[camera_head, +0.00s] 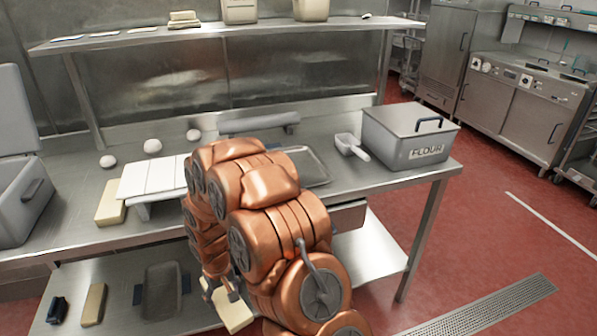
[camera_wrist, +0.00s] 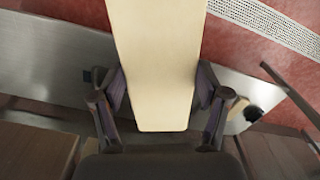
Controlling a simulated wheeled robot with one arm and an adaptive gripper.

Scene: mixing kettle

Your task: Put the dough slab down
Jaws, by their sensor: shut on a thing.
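The dough slab (camera_wrist: 157,65) is a pale cream rectangular block. In the wrist view it sits between the two fingers of my gripper (camera_wrist: 160,95), which press on its sides. In the head view the slab (camera_head: 234,312) shows low in the picture, below my copper-coloured arm, in front of the lower shelf. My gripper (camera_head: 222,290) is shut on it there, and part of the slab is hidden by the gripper. I cannot tell whether the slab touches anything below it.
The steel worktable (camera_head: 70,205) carries a similar pale block (camera_head: 111,204), a white board (camera_head: 150,178), several dough balls, a scoop (camera_head: 351,146) and a flour bin (camera_head: 408,140). The lower shelf (camera_head: 115,311) holds another pale block (camera_head: 93,304) and a dark tray (camera_head: 163,290).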

